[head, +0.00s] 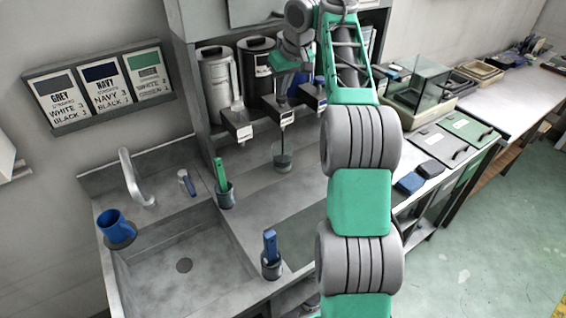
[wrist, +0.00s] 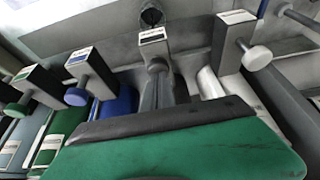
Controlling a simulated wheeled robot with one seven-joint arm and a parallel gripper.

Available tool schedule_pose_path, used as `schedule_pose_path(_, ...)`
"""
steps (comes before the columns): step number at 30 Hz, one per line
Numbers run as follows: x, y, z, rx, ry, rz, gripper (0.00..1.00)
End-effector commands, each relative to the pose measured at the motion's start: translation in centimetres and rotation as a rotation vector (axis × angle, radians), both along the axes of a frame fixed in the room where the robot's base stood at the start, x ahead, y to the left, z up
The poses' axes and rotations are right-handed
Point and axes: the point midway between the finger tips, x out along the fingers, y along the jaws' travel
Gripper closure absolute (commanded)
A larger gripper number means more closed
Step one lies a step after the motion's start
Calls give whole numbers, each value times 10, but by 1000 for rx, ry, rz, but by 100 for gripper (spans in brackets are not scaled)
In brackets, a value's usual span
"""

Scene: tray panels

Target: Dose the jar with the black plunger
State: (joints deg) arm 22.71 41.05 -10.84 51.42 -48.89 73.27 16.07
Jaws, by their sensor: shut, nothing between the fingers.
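A small clear jar (head: 282,160) with dark contents stands on the counter below the middle dispenser outlet. The black plunger (wrist: 157,64) sticks out of its labelled block (wrist: 153,38) in the wrist view. Behind it in the head view is the black canister (head: 257,66). My gripper (head: 283,101) is shut and empty, pointing down at the front of this dispenser. In the wrist view its fingers (wrist: 159,78) end at the plunger knob; whether they touch it I cannot tell.
The white plunger (wrist: 257,58) and the navy plunger (wrist: 76,97) flank the black one closely. A sign panel (head: 100,86) hangs on the wall. A sink (head: 185,265), a blue mug (head: 115,226) and two tool cups (head: 225,196) lie left and in front.

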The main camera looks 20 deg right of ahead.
Motion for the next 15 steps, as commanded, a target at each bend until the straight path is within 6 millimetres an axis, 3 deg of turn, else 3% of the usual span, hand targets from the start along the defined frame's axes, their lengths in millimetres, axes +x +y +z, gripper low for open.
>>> schedule_pose_path(2,-1,0,-9,1,8,1,100)
schedule_pose_path(8,-1,0,-7,2,11,2,100)
schedule_pose_path(15,-1,0,7,2,11,1,100)
